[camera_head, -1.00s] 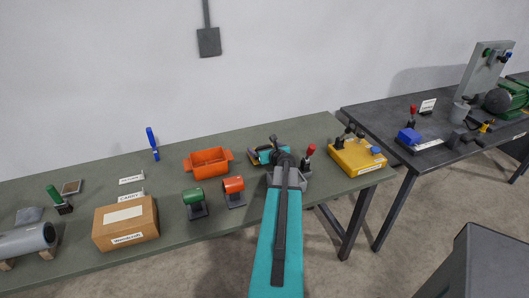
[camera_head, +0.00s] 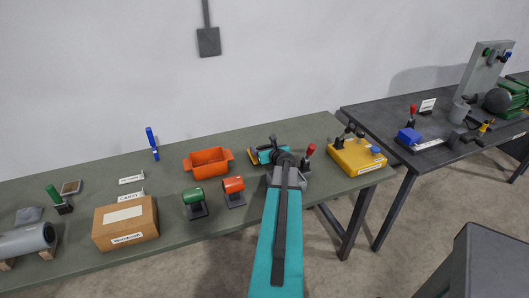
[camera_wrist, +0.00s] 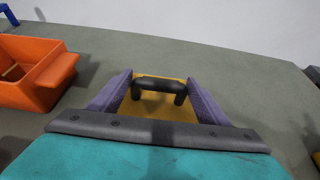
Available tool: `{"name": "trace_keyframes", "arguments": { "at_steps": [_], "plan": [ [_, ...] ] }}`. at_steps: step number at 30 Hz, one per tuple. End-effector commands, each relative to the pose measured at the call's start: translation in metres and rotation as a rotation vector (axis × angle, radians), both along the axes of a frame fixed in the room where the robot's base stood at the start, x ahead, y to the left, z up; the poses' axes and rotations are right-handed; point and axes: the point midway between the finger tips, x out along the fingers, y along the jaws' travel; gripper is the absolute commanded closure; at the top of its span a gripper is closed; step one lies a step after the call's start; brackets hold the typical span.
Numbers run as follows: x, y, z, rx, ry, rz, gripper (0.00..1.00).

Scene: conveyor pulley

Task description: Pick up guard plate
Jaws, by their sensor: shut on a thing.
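The guard plate is a yellow plate with a black bar handle (camera_wrist: 160,84), seen in the wrist view between my two purple fingers. My gripper (camera_wrist: 159,92) is shut on the handle, with a finger at each end of it. The plate's near part is hidden behind the gripper body. In the head view only a small yellow edge of the guard plate (camera_head: 252,157) shows left of my teal gripper (camera_head: 262,155), over the green-grey table. I cannot tell whether the plate touches the table.
An orange bin (camera_head: 208,163) stands just left of my gripper. A red-handled clamp (camera_head: 308,157) and a yellow box (camera_head: 357,156) are to the right. Green and red rollers (camera_head: 234,188) and a cardboard box (camera_head: 125,222) stand at the front left. A dark table (camera_head: 450,150) is farther right.

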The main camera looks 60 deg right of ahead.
Motion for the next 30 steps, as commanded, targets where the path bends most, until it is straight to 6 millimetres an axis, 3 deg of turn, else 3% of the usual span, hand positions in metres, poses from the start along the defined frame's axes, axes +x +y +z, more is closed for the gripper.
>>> {"name": "trace_keyframes", "arguments": {
  "at_steps": [11,30],
  "plan": [
    [0.000,0.000,0.010,-0.001,-0.002,0.000,0.65],
    [0.000,0.000,0.085,-0.003,-0.002,0.000,0.65]
  ]
}}
